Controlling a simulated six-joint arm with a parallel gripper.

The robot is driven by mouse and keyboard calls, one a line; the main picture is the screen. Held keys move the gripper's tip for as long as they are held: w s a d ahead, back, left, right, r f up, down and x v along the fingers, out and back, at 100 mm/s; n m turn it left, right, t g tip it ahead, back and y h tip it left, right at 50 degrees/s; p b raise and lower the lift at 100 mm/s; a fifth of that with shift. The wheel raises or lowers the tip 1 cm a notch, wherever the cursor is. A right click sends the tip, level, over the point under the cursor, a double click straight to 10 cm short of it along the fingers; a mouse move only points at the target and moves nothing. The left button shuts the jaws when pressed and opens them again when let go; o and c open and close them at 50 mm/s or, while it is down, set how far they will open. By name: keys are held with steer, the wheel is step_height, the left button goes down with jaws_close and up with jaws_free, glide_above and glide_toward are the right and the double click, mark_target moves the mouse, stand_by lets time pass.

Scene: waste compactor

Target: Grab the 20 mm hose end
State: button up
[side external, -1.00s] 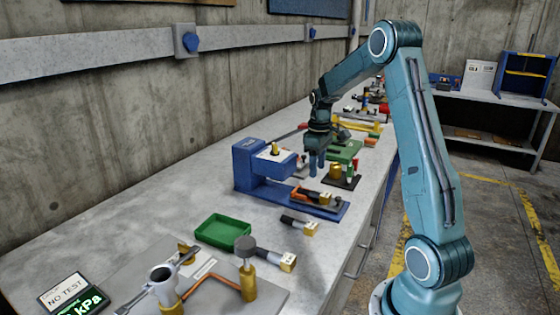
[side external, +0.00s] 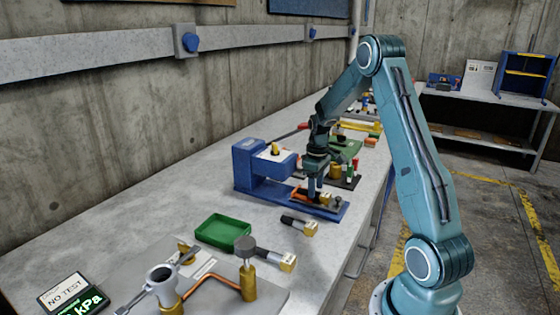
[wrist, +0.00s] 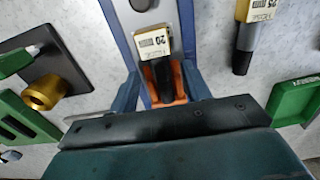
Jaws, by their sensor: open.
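The 20 mm hose end (wrist: 153,44) has a brass block labelled "20 mm" and a short black hose running back through an orange cradle (wrist: 178,88). It lies on the blue base of the bench fixture, and its brass end also shows in the side view (side external: 326,198). My gripper (wrist: 162,86) is open, with one blue finger on each side of the black hose and cradle. In the side view my gripper (side external: 312,189) points down just over the fixture base. I cannot tell whether the fingers touch the hose.
A 25 mm hose end (wrist: 248,36) lies on the bench beside the fixture; the side view shows it too (side external: 299,225). A blue upright (side external: 250,167) stands on the fixture's left. A green tray (side external: 223,231) is nearer the camera. A dark plate (wrist: 70,70) with a brass fitting is close by.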

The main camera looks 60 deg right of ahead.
steer(key=shift+f, duration=0.55)
steer(key=shift+c, duration=0.2)
jaws_close()
